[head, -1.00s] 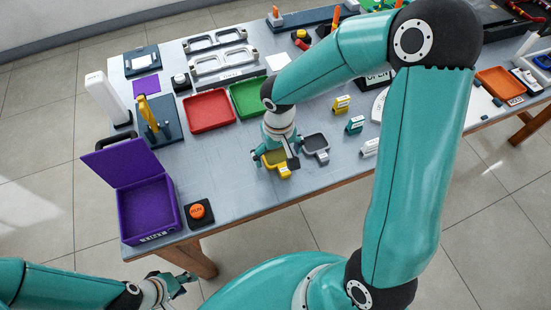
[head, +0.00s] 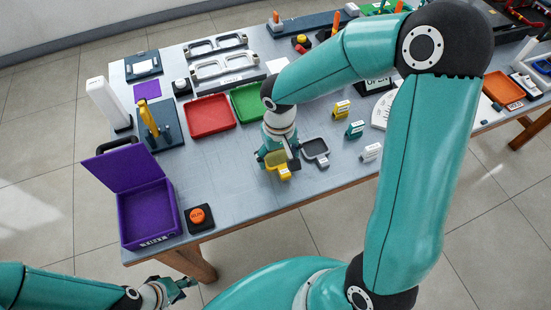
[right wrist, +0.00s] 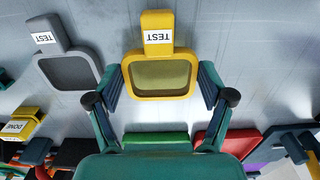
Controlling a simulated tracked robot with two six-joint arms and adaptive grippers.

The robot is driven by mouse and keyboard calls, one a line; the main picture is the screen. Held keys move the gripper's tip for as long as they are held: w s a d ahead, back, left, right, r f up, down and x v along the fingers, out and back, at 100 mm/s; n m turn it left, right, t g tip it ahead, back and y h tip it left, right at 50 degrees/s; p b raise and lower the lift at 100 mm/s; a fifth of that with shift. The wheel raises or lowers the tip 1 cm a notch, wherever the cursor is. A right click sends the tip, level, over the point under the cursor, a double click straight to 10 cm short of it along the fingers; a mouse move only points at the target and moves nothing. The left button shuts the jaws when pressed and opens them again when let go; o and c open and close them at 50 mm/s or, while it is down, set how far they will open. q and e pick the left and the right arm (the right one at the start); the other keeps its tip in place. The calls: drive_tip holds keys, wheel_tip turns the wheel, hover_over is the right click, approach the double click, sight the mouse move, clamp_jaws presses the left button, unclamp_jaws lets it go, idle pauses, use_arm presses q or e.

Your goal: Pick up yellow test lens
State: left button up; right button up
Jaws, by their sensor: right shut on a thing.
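The yellow test lens (head: 284,173) is a yellow square frame with a tinted pane and a tab at the table's front edge area. It also shows in the right wrist view (right wrist: 161,95), its tab marked TEST. My right gripper (head: 277,160) is shut on it, with one finger on each side of the frame (right wrist: 161,85). A grey test lens (head: 315,148) lies beside it to the right, apart from the gripper; it is at the left in the right wrist view (right wrist: 68,72). My left gripper (head: 180,287) is off the table at the lower left; its fingers look apart.
A red tray (head: 210,116) and a green tray (head: 248,101) lie behind. An open purple box (head: 148,213) and an orange button (head: 198,216) are at the left. Small yellow, teal and white blocks (head: 355,129) stand to the right.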

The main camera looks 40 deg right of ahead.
sight(278, 159)
wheel_tip(278, 159, up, 19)
drive_tip(key=p, duration=0.1)
drive_tip(key=shift+f, duration=0.2)
